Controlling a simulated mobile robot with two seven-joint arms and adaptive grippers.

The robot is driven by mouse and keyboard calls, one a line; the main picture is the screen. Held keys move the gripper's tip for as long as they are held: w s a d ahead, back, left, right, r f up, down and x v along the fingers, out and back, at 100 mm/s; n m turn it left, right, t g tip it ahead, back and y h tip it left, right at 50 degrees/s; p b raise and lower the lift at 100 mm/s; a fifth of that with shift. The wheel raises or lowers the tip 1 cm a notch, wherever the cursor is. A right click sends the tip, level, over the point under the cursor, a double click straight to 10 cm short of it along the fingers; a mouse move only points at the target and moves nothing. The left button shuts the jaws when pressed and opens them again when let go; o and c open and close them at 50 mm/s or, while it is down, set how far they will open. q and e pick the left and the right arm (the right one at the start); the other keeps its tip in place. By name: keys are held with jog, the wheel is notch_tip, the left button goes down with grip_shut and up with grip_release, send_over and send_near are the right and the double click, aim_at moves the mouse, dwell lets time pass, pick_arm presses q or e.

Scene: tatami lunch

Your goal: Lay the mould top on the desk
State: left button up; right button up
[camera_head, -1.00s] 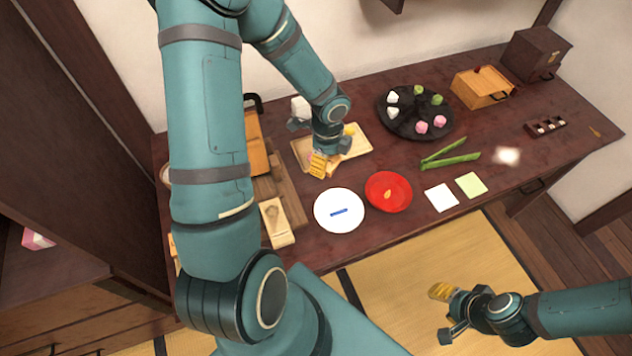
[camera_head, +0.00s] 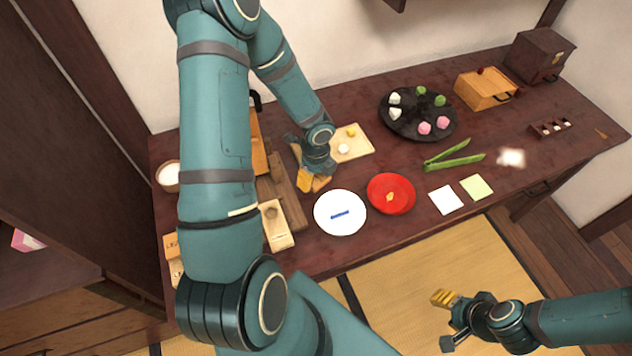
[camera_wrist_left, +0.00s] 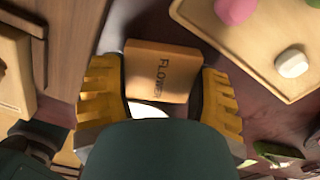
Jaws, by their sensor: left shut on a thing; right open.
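The mould top is a small wooden block (camera_wrist_left: 160,72) marked "FLOWER", seen between the yellow fingers of my left gripper (camera_wrist_left: 162,90). In the head view my left gripper (camera_head: 314,184) is low over the desk (camera_head: 290,258), beside the tray's lower left end, and shut on the block, mostly hidden there. I cannot tell whether the block touches the desk. A pale wooden mould piece with a hollow (camera_head: 278,224) lies to the left of the gripper. My right gripper (camera_head: 445,320) is open and empty, in front of the desk over the tatami.
A pale tray (camera_head: 362,145) with small sweets lies right of my left gripper. A white plate (camera_head: 326,225), a red plate (camera_head: 402,205) and green tongs (camera_head: 455,162) are nearby. A black round plate (camera_head: 405,128) stands farther back. Wooden boards (camera_head: 285,192) lie to the left.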

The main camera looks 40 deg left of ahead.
pick_arm(q)
jog(key=shift+f, duration=1.05)
jog(key=shift+b, duration=0.3)
jog(key=shift+f, duration=0.2)
jog(key=o, duration=0.8)
jog(key=shift+c, duration=0.2)
jog(key=shift+r, duration=0.15)
